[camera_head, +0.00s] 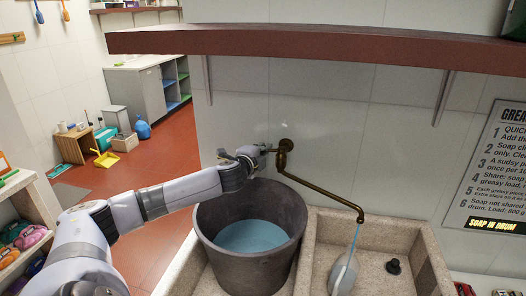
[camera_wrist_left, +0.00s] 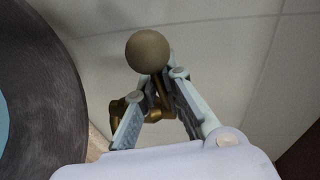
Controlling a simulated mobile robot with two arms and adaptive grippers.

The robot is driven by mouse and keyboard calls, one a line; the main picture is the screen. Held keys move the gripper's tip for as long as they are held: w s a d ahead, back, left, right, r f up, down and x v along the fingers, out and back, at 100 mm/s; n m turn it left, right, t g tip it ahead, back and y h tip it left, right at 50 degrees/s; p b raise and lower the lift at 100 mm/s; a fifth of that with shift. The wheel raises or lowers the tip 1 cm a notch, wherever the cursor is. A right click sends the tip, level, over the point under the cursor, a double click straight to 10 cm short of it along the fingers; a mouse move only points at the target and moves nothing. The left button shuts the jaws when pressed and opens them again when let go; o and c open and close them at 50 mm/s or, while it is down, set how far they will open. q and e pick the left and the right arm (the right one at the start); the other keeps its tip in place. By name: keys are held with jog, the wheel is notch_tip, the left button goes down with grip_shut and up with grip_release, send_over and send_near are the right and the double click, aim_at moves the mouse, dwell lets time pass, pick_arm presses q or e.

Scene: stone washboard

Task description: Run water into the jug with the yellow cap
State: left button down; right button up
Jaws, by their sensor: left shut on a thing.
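The brass tap (camera_head: 284,146) is on the tiled wall, and its long spout (camera_head: 330,199) slopes down to the right. A thin stream of water (camera_head: 355,242) falls from the spout's end onto a pale grey jug-like vessel (camera_head: 343,276) in the right basin. The vessel is partly cut off by the lower edge, and I see no yellow cap on it. My left gripper (camera_head: 262,151) is at the tap's handle, shut on it. In the left wrist view, the handle's round brown knob (camera_wrist_left: 148,52) shows at the fingertips (camera_wrist_left: 162,82). My right gripper is out of view.
A large dark bucket (camera_head: 213,222) holding bluish water stands in the left basin, just below my left arm. A stone divider (camera_head: 307,262) separates the basins. A small black plug (camera_head: 393,266) lies at the right basin. A red-brown shelf (camera_head: 330,46) runs overhead.

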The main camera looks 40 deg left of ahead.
pick_arm(q)
jog(key=shift+a, duration=0.1)
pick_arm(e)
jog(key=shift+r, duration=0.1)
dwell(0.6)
pick_arm(q)
jog(key=m+h, duration=0.1)
jog(key=m+h+p, duration=0.1)
jog(key=w+m+h, duration=0.1)
jog(key=h, duration=0.1)
jog(key=shift+a+t, duration=0.35)
jog(key=shift+t, duration=0.05)
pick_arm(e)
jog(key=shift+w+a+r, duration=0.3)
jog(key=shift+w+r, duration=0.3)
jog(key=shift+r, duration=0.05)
pick_arm(q)
jog(key=c, duration=1.7)
grip_release()
jog(key=shift+w, duration=0.1)
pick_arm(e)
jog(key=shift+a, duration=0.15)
